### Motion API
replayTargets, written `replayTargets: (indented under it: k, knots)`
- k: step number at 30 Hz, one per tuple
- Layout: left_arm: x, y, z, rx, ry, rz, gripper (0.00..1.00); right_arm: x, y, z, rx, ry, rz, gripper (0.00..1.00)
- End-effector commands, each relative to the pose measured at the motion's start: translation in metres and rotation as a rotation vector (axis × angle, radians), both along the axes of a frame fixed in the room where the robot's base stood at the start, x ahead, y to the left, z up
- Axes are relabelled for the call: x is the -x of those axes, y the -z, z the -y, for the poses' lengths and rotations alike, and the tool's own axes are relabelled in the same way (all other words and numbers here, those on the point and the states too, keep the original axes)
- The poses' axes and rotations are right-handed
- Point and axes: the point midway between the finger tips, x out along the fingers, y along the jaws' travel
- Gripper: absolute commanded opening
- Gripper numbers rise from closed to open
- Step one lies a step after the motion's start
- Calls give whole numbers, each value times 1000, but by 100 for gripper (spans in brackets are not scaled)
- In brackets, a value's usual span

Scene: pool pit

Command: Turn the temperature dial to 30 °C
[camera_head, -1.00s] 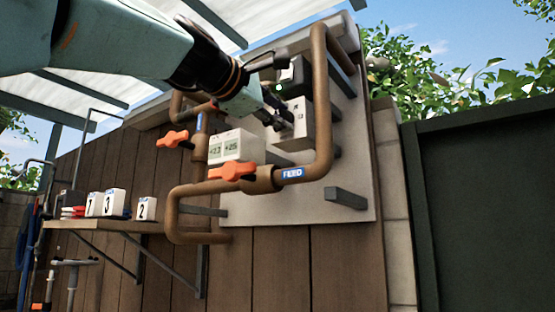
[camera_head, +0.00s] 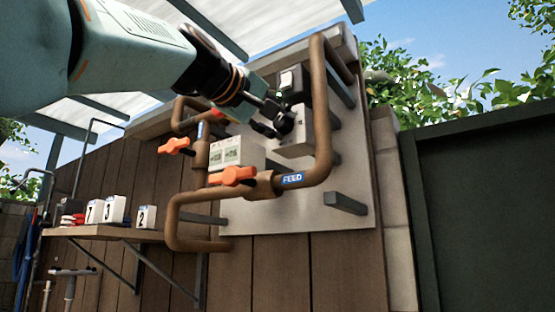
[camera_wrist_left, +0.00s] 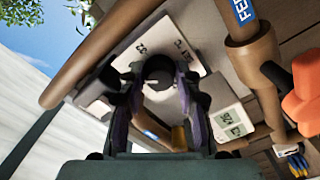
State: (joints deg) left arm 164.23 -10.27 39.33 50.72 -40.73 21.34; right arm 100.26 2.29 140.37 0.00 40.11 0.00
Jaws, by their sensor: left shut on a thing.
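The dial (camera_wrist_left: 158,72) is a dark round knob on a white control box (camera_wrist_left: 194,58) in the left wrist view. Small markings show on the box face, too blurred to read surely. My left gripper (camera_wrist_left: 156,92) has its two dark fingers on either side of the dial and is shut on it. In the head view my left gripper (camera_head: 276,121) reaches the front of the same white box (camera_head: 300,136), and its fingers hide the dial there. The dial's pointer setting cannot be read. My right gripper is not in view.
Brown pipes (camera_head: 322,110) loop around the box, close to the gripper. A twin-display unit (camera_head: 232,152) and an orange valve handle (camera_head: 232,176) sit below left. Number blocks (camera_head: 116,210) stand on a wooden shelf (camera_head: 130,234) at left. A dark green panel (camera_head: 480,200) stands at right.

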Motion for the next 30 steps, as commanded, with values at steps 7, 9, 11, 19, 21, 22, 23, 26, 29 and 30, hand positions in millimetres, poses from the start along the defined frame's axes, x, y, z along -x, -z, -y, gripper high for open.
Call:
replayTargets:
  k: [7, 9, 11, 19, 21, 22, 23, 26, 29, 30]
  knots:
    - [-2, 5, 1, -86, 4, 44, 2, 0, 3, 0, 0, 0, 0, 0]
    - [-2, 5, 1, -100, 4, 52, 2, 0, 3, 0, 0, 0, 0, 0]
    - [-2, 5, 1, -107, 4, 56, 2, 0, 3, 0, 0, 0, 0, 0]
    - [-2, 6, 1, -119, 4, 62, 2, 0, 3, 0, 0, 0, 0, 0]
    - [-2, 6, 1, -118, 4, 61, 2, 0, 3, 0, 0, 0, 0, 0]
    - [-2, 6, 1, -118, 4, 61, 2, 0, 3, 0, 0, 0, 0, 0]
    - [-2, 6, 1, -118, 4, 61, 2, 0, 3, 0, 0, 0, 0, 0]
    - [-2, 6, 1, -118, 4, 61, 34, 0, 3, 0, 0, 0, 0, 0]
    - [-2, 6, 1, -117, 4, 62, 42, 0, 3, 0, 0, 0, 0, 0]
    - [-2, 5, 1, -117, 3, 63, 46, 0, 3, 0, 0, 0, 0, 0]
